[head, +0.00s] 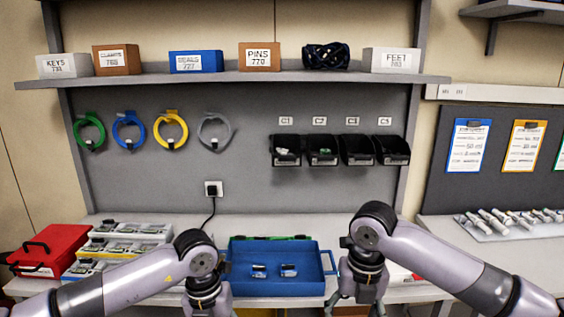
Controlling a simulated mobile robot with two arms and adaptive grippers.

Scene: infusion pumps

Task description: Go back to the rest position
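My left arm comes in from the left and bends down at its wrist. My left gripper (207,303) hangs at the bottom edge, left of the blue tray (279,288); its fingertips are cut off, so its opening is hidden. My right gripper (355,304) points down just right of the tray, with its fingers spread apart and nothing visible between them. The tray stands on the workbench between the two grippers. Two small light-coloured parts (259,271) (289,270) lie inside it.
A shelf (230,78) with labelled boxes, coiled tubes and black bins (286,150) are behind. A side bench at right holds a tray of tools (505,224).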

